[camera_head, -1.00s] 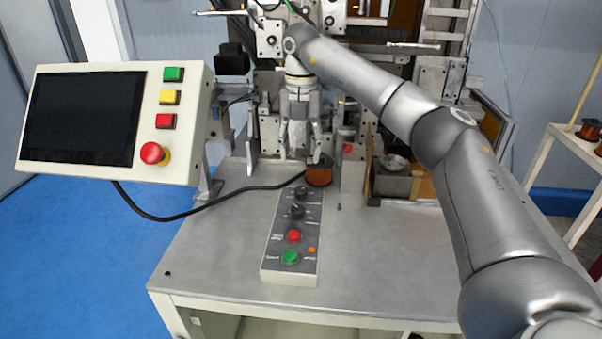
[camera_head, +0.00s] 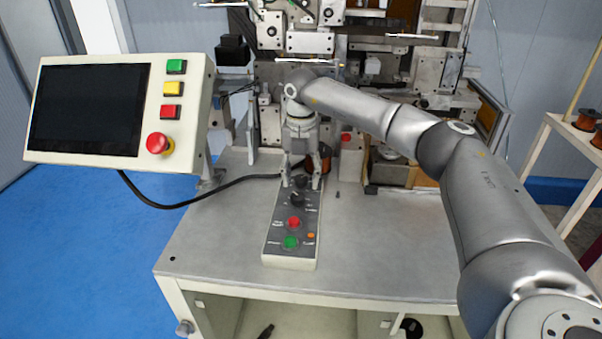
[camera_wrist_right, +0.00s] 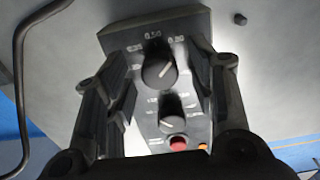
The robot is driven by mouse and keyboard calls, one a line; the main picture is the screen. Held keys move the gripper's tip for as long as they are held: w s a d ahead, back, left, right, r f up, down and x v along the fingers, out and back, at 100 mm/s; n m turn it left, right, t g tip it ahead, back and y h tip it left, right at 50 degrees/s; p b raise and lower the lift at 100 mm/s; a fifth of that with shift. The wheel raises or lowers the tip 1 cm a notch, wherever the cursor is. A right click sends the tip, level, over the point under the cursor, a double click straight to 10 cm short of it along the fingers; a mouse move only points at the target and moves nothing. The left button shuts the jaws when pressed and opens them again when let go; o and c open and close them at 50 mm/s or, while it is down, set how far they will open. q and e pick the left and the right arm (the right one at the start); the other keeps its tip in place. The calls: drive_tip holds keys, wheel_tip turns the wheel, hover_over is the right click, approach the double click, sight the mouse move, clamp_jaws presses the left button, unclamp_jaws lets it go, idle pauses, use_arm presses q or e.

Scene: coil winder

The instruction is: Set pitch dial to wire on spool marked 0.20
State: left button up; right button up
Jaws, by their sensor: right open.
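My right gripper (camera_head: 302,185) is open, pointing down at the far end of the control box (camera_head: 273,222). The upper black dial (camera_wrist_right: 160,70) sits between its two fingers in the right wrist view, with a visible gap on each side. Its white mark points up and to the right. My left gripper is out of view.
The box also has a red button (camera_head: 294,222) and a green button (camera_head: 291,242). A screen panel (camera_head: 90,110) stands at left, with a black cable running to the box. The winder machine (camera_head: 320,42) rises behind. The front tabletop (camera_head: 390,250) is clear.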

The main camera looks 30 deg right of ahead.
drive_tip(key=c, duration=1.1)
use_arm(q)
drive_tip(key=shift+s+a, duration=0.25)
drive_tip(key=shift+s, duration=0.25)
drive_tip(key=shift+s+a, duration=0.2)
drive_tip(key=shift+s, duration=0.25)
use_arm(e)
drive_tip(key=shift+o, duration=0.2)
